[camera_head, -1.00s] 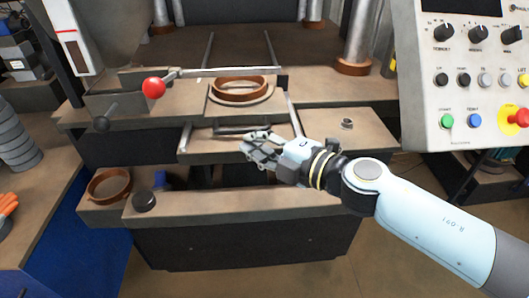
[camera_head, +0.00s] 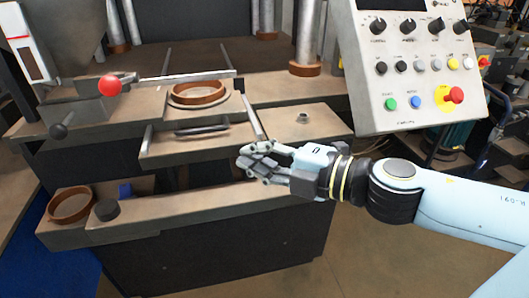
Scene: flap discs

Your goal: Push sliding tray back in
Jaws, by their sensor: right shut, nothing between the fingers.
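The sliding tray (camera_head: 182,150) sticks out toward me from the brown machine bed, with a rail on each side. My right gripper (camera_head: 247,164) is shut and empty. In the picture it lies at the tray's front right corner, right of and below the handle, apart from the handle. Whether it touches the tray's edge cannot be told. My left gripper is not in view.
A control panel (camera_head: 408,65) with knobs and buttons stands at the right. A red-knobbed lever (camera_head: 110,85) is at the left. Open floor lies at the lower right.

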